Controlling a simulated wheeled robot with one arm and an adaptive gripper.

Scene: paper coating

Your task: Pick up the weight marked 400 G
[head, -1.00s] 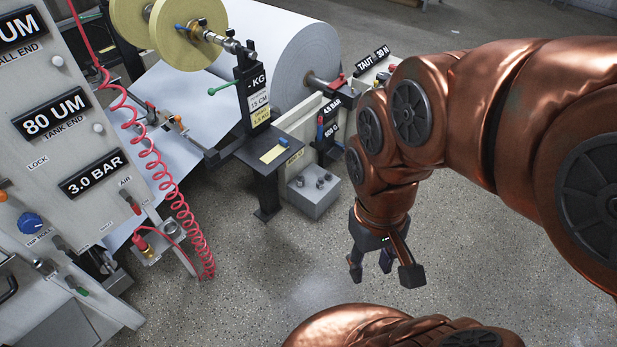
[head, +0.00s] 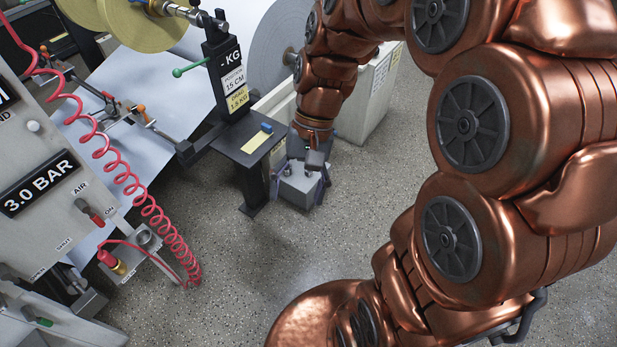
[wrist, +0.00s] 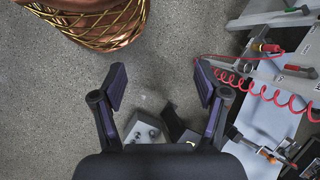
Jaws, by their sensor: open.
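A light grey block (head: 298,193) stands on the floor beside the black stand. Small metal weights (wrist: 153,133) sit on its top, and they show partly in the wrist view. No marking on them is readable, so I cannot tell which is the 400 G one. My gripper (head: 302,182) is pointing down at the block in the head view and covers much of its top. In the wrist view my gripper (wrist: 160,83) has its two fingers spread wide with nothing between them. The block (wrist: 143,125) lies low in that view, partly hidden by the gripper body.
A black stand with a small table (head: 235,140) is just left of the block, carrying a blue piece (head: 266,128). A paper roll (head: 272,50) is behind. A coiled red hose (head: 150,210) hangs from the panel at left. Speckled floor (head: 220,270) is clear in front.

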